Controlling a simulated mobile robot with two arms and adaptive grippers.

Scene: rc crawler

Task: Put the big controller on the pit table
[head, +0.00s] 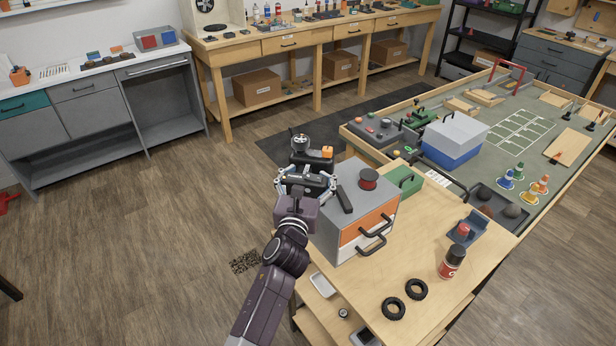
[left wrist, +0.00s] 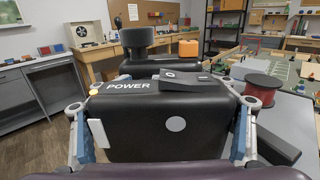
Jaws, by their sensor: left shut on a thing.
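The big controller (head: 308,158) is black with a round wheel on top and an orange part. In the left wrist view its black body (left wrist: 165,125), marked POWER, fills the space between the fingers. My left gripper (head: 306,183) is shut on it, one finger on each side, and it looks roughly upright. The controller is beside a grey and orange box, by the left edge of the pit table (head: 415,222). I cannot tell how high it is held. My right gripper is not in view.
The grey and orange box (head: 362,212) with a red spool (head: 368,179) on top fills the table's left part.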

